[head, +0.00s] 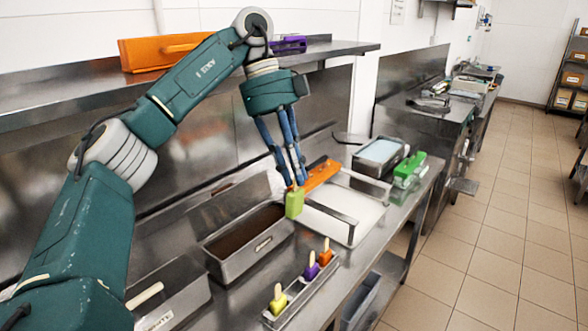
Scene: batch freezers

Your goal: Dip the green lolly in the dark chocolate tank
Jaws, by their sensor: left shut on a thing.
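My left gripper (293,184) points down and is shut on the stick of the green lolly (294,204). The lolly hangs below the fingers, green block downward. In the picture it overlaps the right end of the dark chocolate tank (232,268), a steel trough with dark brown contents. The lolly's green coating shows no brown, and I cannot tell its exact height above the tank rim. My right gripper is not in view.
A steel rack (298,297) in front holds a yellow-green lolly (278,302), a purple lolly (312,269) and an orange lolly (325,255). A shelf (75,88) hangs above.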

